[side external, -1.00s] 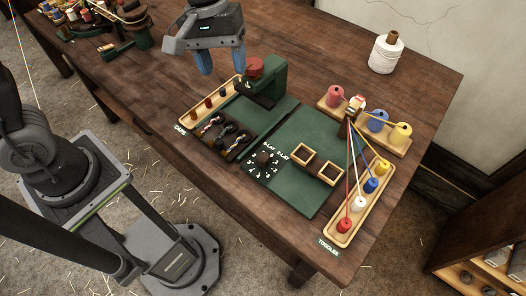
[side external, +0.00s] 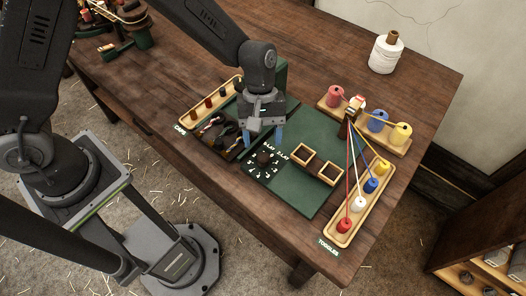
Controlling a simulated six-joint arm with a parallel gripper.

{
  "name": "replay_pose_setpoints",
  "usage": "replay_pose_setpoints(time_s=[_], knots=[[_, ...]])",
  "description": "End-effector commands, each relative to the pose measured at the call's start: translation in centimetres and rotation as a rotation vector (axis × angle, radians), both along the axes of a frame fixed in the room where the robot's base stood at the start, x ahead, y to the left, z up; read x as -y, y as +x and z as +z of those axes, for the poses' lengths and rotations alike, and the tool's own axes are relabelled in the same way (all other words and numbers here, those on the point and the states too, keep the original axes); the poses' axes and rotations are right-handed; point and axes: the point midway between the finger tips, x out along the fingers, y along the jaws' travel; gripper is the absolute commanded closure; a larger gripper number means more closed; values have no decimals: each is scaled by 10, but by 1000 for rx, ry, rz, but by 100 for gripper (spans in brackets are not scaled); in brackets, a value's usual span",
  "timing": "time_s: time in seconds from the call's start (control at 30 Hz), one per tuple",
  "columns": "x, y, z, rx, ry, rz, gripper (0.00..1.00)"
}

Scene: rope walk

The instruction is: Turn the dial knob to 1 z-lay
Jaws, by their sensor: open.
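The dial knob (side external: 264,158) is a small dark round knob on the green panel, with white marks around it and white "S-LAY" and "Z-LAY" lettering (side external: 277,152) above it. Which mark the knob points at is too small to tell. My gripper (side external: 263,138) has two blue fingers pointing down, spread apart and empty. In the picture it is just above the knob, with the fingertips at its upper left and upper right. I cannot tell how high above the panel the fingertips are.
Two wooden square frames (side external: 331,173) sit right of the dial. A wooden tray of colored toggles (side external: 357,204) with taut cords lies further right. Colored spools (side external: 376,121) stand behind. A tray of pegs (side external: 209,103) and a dark rack (side external: 219,131) lie left. My arm hides most of the green device behind.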

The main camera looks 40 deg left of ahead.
Motion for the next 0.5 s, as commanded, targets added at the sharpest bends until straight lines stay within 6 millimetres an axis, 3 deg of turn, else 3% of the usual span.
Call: replay_pose_setpoints(time_s=[0.2, 0.5], knots=[[10, -10, -32, -1, 0, 0, 41], [14, -13, -45, 1, -1, -1, 41]])
